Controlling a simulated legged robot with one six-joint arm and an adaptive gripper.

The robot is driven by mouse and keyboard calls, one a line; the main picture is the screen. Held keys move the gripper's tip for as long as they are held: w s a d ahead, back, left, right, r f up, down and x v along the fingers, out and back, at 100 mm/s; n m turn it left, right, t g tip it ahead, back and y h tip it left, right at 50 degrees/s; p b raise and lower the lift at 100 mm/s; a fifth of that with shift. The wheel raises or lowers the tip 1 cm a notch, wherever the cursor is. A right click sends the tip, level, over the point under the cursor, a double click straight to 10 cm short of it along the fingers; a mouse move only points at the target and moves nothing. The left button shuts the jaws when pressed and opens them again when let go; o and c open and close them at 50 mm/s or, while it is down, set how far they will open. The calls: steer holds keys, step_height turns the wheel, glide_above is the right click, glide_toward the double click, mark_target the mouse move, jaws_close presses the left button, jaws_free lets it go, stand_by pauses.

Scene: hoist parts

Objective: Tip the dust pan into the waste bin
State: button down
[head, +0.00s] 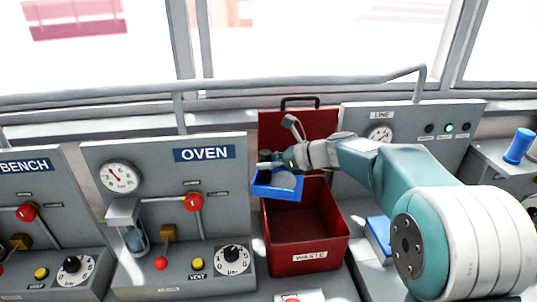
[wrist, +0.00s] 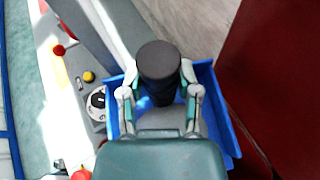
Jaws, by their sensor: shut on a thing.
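The blue dust pan (head: 270,190) hangs from my gripper above the left rim of the red waste bin (head: 309,256) in the head view. A pale grey rounded lump (head: 286,180) shows in the pan, which looks slightly tilted. In the wrist view my gripper (wrist: 158,90) is shut on the pan's dark round handle (wrist: 158,62). The blue pan (wrist: 216,105) spreads below the fingers, mostly hidden by the gripper. The bin's red wall (wrist: 290,70) fills the right side there. The bin is open, with its lid (head: 280,128) raised behind it.
The grey OVEN panel (head: 110,205), with a gauge, red valve knob and dial, stands left of the bin. The LINE panel (head: 455,118) is behind my arm. A rail (head: 300,82) runs along the windows. A blue block (head: 378,232) lies right of the bin.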

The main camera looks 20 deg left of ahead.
steer(key=d, duration=0.1)
steer(key=d+f, duration=0.1)
steer(key=d, duration=0.1)
steer(key=shift+s+f, duration=0.1)
steer(key=shift+f, duration=0.1)
steer(key=shift+d+f+y, duration=0.2)
steer(key=shift+d+y, duration=0.05)
steer(key=shift+y, duration=0.05)
steer(key=y, duration=0.2)
steer(key=shift+a+r+y, duration=0.15)
steer(key=shift+y, duration=0.55)
steer(key=d+y, duration=0.2)
steer(key=d, duration=0.1)
steer(key=d+m+y, duration=0.1)
steer(key=shift+w+d+r, duration=0.25)
steer(key=shift+w+r, duration=0.05)
steer(key=shift+r, duration=0.1)
steer(key=shift+d+f+y, duration=0.1)
steer(key=shift+d+y, duration=0.4)
steer(key=shift+y, duration=0.3)
steer(key=d+y, duration=0.1)
steer(key=d+m+t+y, duration=0.1)
steer(key=y, duration=0.1)
steer(key=shift+w+d+f, duration=0.1)
steer(key=shift+w+d, duration=0.1)
steer(key=shift+d, duration=0.2)
